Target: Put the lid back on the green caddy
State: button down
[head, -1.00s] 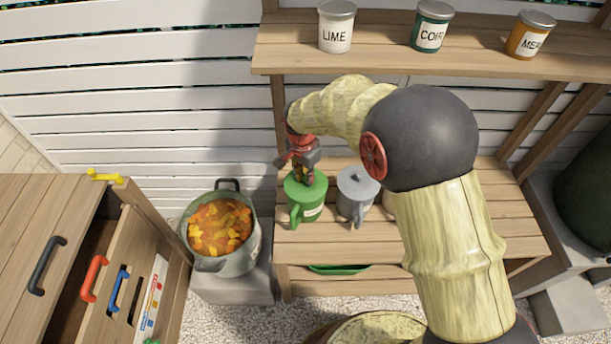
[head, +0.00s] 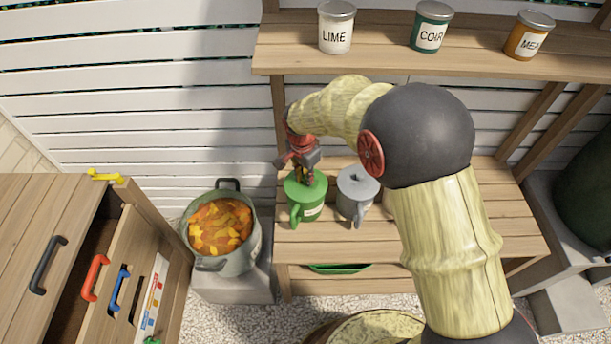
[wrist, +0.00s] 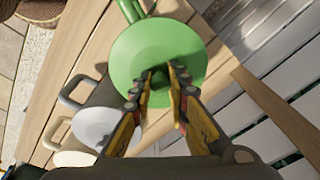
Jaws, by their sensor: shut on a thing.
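The green caddy (head: 304,213) stands upright on the wooden bench, its handle toward the front. A round green lid (wrist: 150,48) lies over its top, seen from above in the wrist view; it covers the caddy's mouth, and I cannot tell if it is fully seated. My gripper (wrist: 163,77) is shut on the knob at the middle of the lid. In the head view my gripper (head: 304,178) is directly above the caddy, and the fingers partly hide the lid there.
A grey lidded caddy (head: 356,196) stands just right of the green one. A pot of orange leaves (head: 249,250) is to the left on a block. Labelled jars, such as the LIME jar (head: 336,28), stand on the upper shelf (head: 380,56). The bench front (head: 420,225) has free room.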

dwell(0.3)
jog(key=c, duration=1.6)
grip_release()
jog(key=shift+c, duration=0.2)
jog(key=shift+o, duration=1.3)
jog(key=shift+o, duration=1.1)
jog(key=shift+r, duration=0.1)
